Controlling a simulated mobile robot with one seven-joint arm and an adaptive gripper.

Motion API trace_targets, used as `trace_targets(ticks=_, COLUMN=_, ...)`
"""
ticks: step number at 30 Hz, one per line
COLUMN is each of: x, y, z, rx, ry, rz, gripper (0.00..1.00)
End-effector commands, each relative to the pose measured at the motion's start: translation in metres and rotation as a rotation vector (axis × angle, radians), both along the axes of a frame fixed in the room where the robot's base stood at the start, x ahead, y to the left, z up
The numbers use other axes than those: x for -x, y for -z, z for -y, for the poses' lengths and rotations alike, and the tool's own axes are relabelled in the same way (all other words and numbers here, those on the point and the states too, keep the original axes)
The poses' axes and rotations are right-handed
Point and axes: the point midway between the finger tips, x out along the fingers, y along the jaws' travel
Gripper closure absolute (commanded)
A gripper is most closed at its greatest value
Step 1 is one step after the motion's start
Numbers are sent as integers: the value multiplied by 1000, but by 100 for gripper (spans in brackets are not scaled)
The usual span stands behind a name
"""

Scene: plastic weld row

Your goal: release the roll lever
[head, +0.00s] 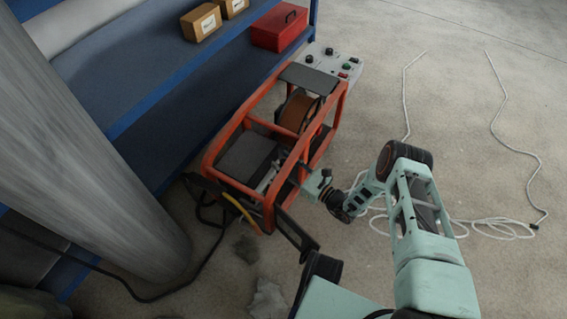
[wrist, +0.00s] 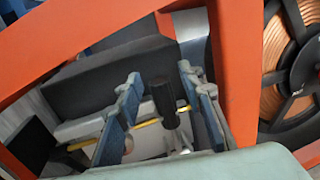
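The roll lever (wrist: 165,98) shows in the wrist view as a black grip on a bright metal stem. It stands between the two blue fingers of my gripper (wrist: 160,76). The fingers are apart, and gaps show between them and the lever, so the gripper is open around it. In the head view my gripper (head: 304,176) reaches in at the near right side of the orange-framed machine (head: 212,150). I cannot make out the lever clearly there.
Orange frame bars (wrist: 232,75) pass close by the gripper. A copper-coloured wire spool (head: 297,113) sits inside the frame. A grey control box (head: 330,62), red toolbox (head: 279,28) and blue bench (head: 185,70) lie beyond. White cable (head: 490,228) lies on the floor at right.

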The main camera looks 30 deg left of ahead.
Motion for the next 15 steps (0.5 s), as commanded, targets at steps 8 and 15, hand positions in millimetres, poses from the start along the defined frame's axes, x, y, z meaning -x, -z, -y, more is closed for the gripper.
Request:
trace_targets(ticks=8, x=0, y=0, z=-2, rx=0, ry=0, rz=0, gripper=65)
trace_targets(ticks=15, x=0, y=0, z=-2, rx=0, ry=0, rz=0, gripper=89)
